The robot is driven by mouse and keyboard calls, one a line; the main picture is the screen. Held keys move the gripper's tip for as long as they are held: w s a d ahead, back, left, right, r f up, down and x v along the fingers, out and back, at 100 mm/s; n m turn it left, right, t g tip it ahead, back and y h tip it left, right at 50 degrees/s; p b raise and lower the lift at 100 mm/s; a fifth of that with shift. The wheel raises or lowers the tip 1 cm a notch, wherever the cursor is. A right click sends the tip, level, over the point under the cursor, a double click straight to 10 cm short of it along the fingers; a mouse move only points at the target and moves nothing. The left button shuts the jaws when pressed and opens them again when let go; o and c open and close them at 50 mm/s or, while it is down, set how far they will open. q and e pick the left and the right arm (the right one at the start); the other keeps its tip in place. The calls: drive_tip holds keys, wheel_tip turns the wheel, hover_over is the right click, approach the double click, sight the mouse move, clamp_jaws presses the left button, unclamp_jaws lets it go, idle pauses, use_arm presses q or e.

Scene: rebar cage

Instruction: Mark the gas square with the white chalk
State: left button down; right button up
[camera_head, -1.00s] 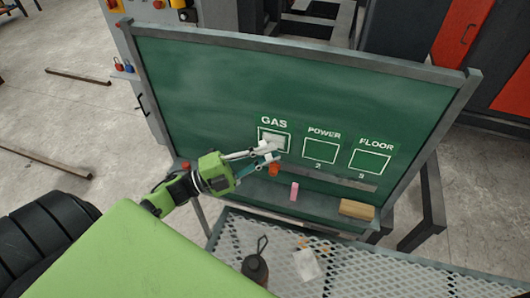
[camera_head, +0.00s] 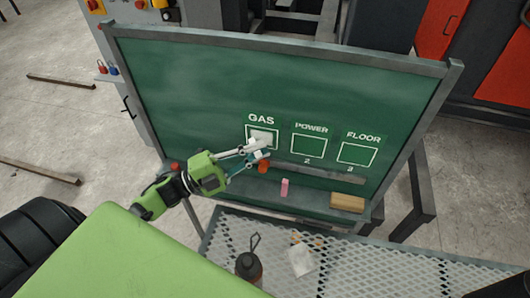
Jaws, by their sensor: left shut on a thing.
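The green chalkboard (camera_head: 190,100) carries three white outlined squares. The gas square (camera_head: 250,145), under the word GAS, is the left one, with a pale white patch inside it. My left gripper (camera_head: 262,151) is shut at the lower part of this square, its fingertips close in front of the board. The white chalk is hard to make out between the fingertips, and I cannot tell it from the white patch or whether it touches the board. My right gripper is not in view.
The power square (camera_head: 309,146) and floor square (camera_head: 357,154) are to the right. The ledge holds an orange piece (camera_head: 262,167), a pink chalk (camera_head: 284,187) and a wooden block (camera_head: 347,202). Below, a mesh table (camera_head: 390,268) bears a dark bottle (camera_head: 249,266) and a white packet (camera_head: 302,261).

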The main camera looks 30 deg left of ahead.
use_arm(q)
drive_tip(key=shift+a, duration=0.4)
drive_tip(key=shift+s, duration=0.1)
drive_tip(key=shift+s+d+p, duration=0.25)
drive_tip(key=shift+s+p, duration=0.2)
drive_tip(key=shift+s, duration=0.5)
drive_tip(key=shift+s+d+p, duration=0.2)
drive_tip(key=shift+s+p, duration=0.25)
drive_tip(key=shift+s, duration=0.55)
drive_tip(key=shift+s+d+p, duration=0.25)
drive_tip(key=shift+s+p, duration=0.2)
drive_tip(key=shift+s, duration=0.5)
drive_tip(key=shift+s, duration=0.1)
drive_tip(key=s, duration=0.1)
drive_tip(key=s+p, duration=0.1)
drive_tip(key=shift+s+d, duration=0.4)
